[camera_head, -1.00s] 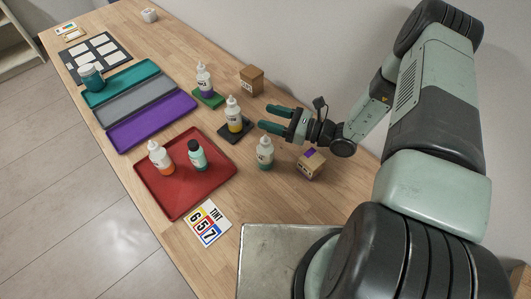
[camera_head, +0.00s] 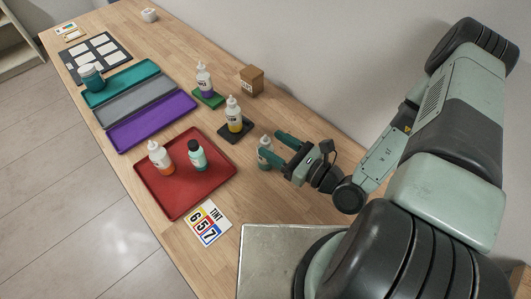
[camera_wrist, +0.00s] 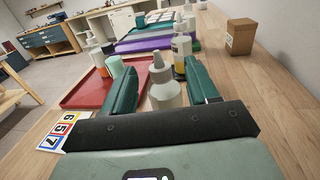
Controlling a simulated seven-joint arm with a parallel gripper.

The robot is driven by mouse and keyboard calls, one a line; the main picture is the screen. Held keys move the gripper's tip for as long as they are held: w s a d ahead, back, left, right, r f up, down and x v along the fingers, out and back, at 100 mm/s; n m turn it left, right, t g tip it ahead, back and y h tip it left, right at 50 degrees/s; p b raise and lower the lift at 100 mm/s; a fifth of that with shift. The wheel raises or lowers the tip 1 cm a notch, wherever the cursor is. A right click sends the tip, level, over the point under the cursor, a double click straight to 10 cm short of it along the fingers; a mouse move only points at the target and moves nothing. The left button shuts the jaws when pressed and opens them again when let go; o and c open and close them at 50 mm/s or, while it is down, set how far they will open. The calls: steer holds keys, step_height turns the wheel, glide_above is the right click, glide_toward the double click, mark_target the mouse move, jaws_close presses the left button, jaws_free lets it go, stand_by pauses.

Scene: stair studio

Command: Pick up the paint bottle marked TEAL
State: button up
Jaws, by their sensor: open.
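A clear dropper bottle with a pale nozzle and green-grey contents (camera_head: 264,146) stands upright on the bare wood right of the red tray; its label is too small to read. My gripper (camera_head: 273,146) is open beside it, fingers pointing at it. In the wrist view the bottle (camera_wrist: 165,90) shows between the two green fingers (camera_wrist: 158,72), with no clear grip on it. A dark-capped teal bottle (camera_head: 197,156) and an orange dropper bottle (camera_head: 160,157) stand on the red tray (camera_head: 160,197).
A yellow bottle (camera_head: 234,116) stands on a dark pad, a purple one (camera_head: 204,80) on a green pad. A cardboard box (camera_head: 251,79) is near the wall. Teal, grey and purple trays (camera_head: 150,121) lie at left, with a teal jar (camera_head: 90,77). A number card (camera_head: 207,223) lies in front.

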mark_target(268, 141)
steer(key=shift+x, duration=2.7)
jaws_close()
